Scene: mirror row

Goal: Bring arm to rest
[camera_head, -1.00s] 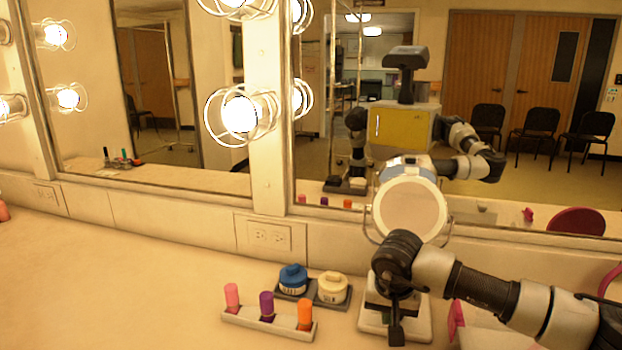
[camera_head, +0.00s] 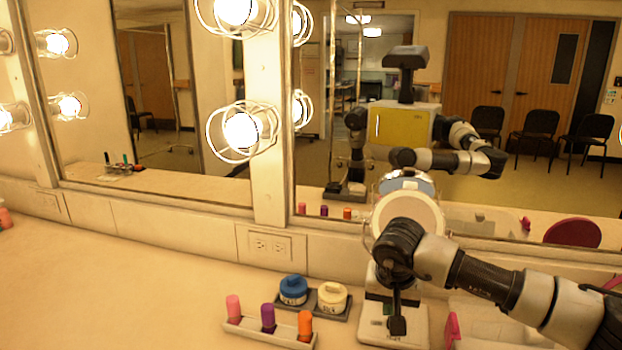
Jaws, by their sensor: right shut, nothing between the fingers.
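My right gripper (camera_head: 397,322) points down in front of the round white mirror (camera_head: 408,212) on its stand. It is shut and empty, over the pale stand base (camera_head: 381,334). My right arm (camera_head: 492,281) reaches in from the right edge and hides part of the round mirror and its stand. My left gripper does not show directly in the picture.
A white rack (camera_head: 262,329) holds pink, purple and orange tubes. Behind it, a dark tray (camera_head: 335,313) holds a blue-lidded jar (camera_head: 293,289) and a cream jar (camera_head: 332,296). Pink items lie at the right. Wall mirrors with bulbs stand behind.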

